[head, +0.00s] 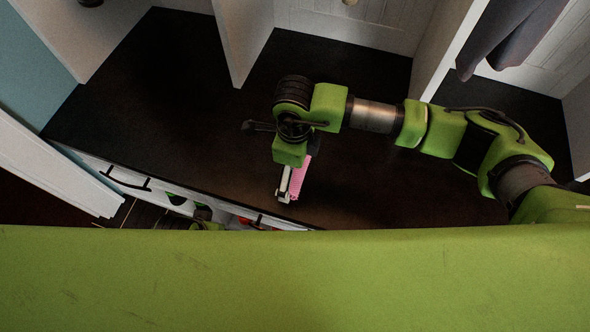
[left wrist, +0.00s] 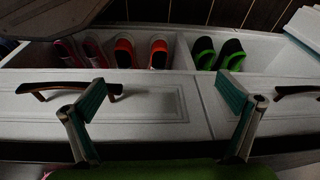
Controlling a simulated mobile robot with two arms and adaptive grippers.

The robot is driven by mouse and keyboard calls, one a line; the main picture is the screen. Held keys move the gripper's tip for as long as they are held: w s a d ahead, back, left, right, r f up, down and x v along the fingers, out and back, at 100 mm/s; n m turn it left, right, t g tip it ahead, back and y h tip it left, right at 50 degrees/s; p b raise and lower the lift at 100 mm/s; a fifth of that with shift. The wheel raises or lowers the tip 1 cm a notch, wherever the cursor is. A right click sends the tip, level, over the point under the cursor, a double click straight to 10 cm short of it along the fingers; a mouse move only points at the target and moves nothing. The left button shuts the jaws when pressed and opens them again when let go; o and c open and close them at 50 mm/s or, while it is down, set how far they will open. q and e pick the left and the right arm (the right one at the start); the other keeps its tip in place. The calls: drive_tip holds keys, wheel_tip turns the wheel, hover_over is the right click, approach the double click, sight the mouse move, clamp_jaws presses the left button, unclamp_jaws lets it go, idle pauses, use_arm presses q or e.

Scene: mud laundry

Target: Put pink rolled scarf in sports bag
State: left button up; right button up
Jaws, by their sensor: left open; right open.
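The pink rolled scarf (head: 300,180) lies on the dark bench top near its front edge in the head view, partly hidden by my right gripper (head: 287,190). The right gripper is open and points down right beside the scarf. I cannot tell whether its fingers touch or straddle it. My left gripper (left wrist: 165,102) is open and empty in the left wrist view, its two fingers apart in front of the white drawer fronts. I see no sports bag in either view.
The dark bench top (head: 150,110) is clear to the left. White dividers (head: 235,40) rise behind it, and dark clothing (head: 510,35) hangs at upper right. In the left wrist view, orange shoes (left wrist: 125,52) and green shoes (left wrist: 203,53) sit in cubbies beyond the drawer front (left wrist: 160,105).

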drive_tip(key=shift+f, duration=0.15)
drive_tip(key=c, duration=1)
drive_tip(key=shift+c, duration=0.3)
